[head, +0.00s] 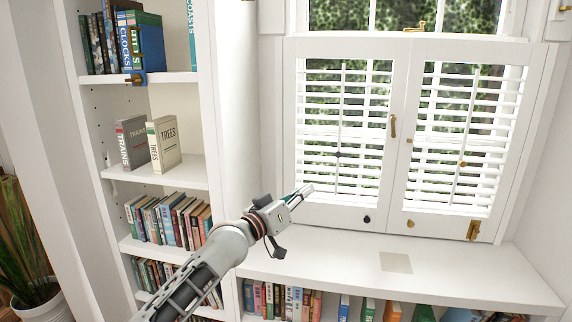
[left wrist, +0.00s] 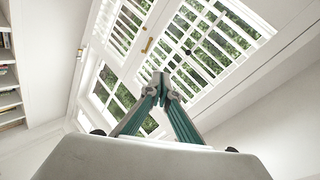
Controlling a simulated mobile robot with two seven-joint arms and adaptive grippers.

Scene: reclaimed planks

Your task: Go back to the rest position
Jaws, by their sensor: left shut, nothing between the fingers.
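My left gripper (head: 304,191) reaches in from the lower left in the head view, in front of the white window seat and shutters. It is shut and holds nothing. In the left wrist view its two teal fingers (left wrist: 160,84) meet at the tips, with the shutters behind them. My right gripper is in neither view.
A white bookcase (head: 158,174) with several shelves of books stands at left. White louvred shutters (head: 343,130) cover the lower window. The window seat (head: 330,258) has a small beige square (head: 396,262) on it and books below. A potted plant (head: 22,235) stands at far left.

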